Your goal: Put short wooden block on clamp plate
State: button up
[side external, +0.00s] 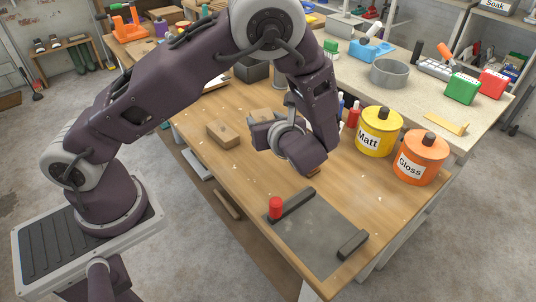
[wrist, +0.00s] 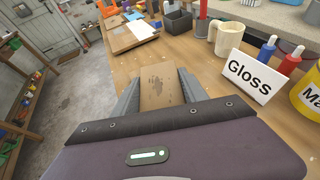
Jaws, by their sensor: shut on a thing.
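My gripper (wrist: 160,88) is shut on a tan wooden block (wrist: 160,90), which sits between its two grey fingers in the wrist view. In the side view my gripper (side external: 264,128) is over the middle of the bench, and a tan block (side external: 262,114) shows at its fingers, partly hidden. Another wooden block (side external: 223,134) with a dark spot lies on the bench to the left of my gripper. The grey clamp plate (side external: 315,238) lies at the near end of the bench, below and apart from my gripper. Its top looks empty between two dark bars.
A red upright piece (side external: 275,207) stands at the plate's left corner. Yellow (side external: 379,132) and orange (side external: 420,158) cans stand right of my gripper. A mug (wrist: 228,38) and a white "Gloss" label (wrist: 249,76) show in the wrist view. Bench between gripper and plate is mostly clear.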

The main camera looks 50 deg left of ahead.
aim_at(272, 112)
jog(key=d+r+m+t+h, duration=0.1)
jog(key=d+r+m+t, duration=0.1)
jog(key=d+m+t, duration=0.1)
jog(key=shift+w+r+h, duration=0.2)
jog(key=shift+h, duration=0.2)
jog(key=w+a+f+n+g+y, duration=0.1)
jog(key=w+a+f, duration=0.2)
jog(key=a+f, duration=0.15)
jog(key=w+a+f+n+g, duration=0.1)
jog(key=w+a+f, duration=0.2)
jog(key=a, duration=0.3)
jog(key=shift+n+g, duration=0.3)
jog(key=shift+g, duration=0.1)
jog(key=f, duration=1)
jog(key=shift+a+f, duration=0.1)
jog(key=shift+a, duration=0.1)
jog(key=shift+f, duration=0.1)
jog(key=o, duration=1.4)
jog(key=shift+o, duration=0.2)
